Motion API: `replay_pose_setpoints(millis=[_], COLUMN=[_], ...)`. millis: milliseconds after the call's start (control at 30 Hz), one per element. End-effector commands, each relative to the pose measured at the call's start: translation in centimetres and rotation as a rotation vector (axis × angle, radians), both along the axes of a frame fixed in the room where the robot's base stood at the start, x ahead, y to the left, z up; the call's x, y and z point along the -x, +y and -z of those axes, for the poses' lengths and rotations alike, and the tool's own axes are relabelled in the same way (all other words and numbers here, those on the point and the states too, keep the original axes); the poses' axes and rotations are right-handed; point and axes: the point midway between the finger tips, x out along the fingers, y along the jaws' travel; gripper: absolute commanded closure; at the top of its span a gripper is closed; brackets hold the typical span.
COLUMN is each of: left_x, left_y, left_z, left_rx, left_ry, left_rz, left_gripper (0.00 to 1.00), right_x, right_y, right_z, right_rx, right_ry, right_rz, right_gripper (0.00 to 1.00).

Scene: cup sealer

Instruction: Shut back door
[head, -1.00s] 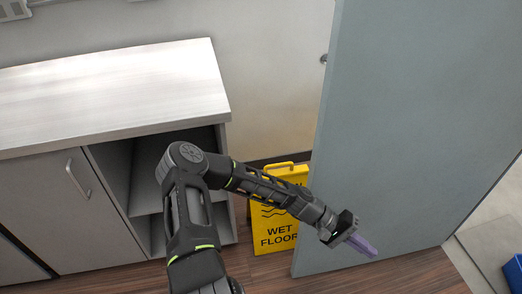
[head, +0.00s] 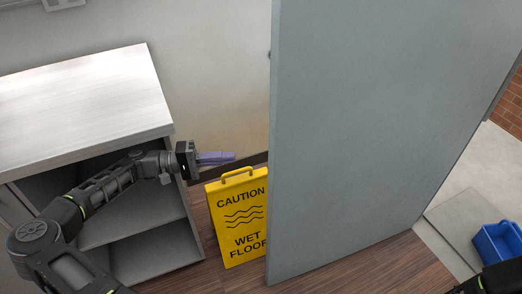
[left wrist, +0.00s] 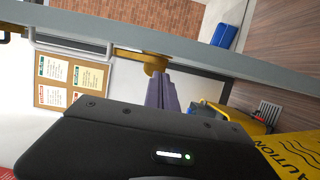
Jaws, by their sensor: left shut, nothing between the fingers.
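The back door (head: 380,130) is a large grey-blue panel. It stands open, swung into the room, with an outside area showing past its right side. In the left wrist view its edge (left wrist: 235,62) runs as a grey band across the upper part. My left gripper (head: 217,157) has purple fingers, shut and empty. It is left of the door's near edge, apart from it, above the wet floor sign. The fingers (left wrist: 168,95) also show in the left wrist view, pointing toward the door band. My right gripper is not seen; only a dark part of my own body shows bottom right.
A yellow wet floor sign (head: 238,222) stands on the wood floor, just left of the door and partly hidden by it. A cabinet (head: 85,100) with open shelves is at left. A blue bin (head: 498,245) stands beyond the door at right.

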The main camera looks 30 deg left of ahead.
Motion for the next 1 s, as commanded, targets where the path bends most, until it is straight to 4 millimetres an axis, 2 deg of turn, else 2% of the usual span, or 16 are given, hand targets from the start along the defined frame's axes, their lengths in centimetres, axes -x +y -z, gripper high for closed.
replay_pose_setpoints(millis=[300,467,1000], left_x=[0.0,-0.4,-4.7], left_y=[-0.1,-0.8,-7.7], left_z=[-0.1,-0.2,-0.2], left_rx=[0.001,0.001,0.003], left_ry=[-0.003,-0.003,-0.002], left_rz=[0.003,0.005,0.005], left_gripper=[1.00,1.00,1.00], right_x=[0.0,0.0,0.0], right_y=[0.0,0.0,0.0], right_z=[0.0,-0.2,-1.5], right_rx=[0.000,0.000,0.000], right_ry=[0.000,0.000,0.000], right_rz=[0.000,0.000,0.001], right_gripper=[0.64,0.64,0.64])
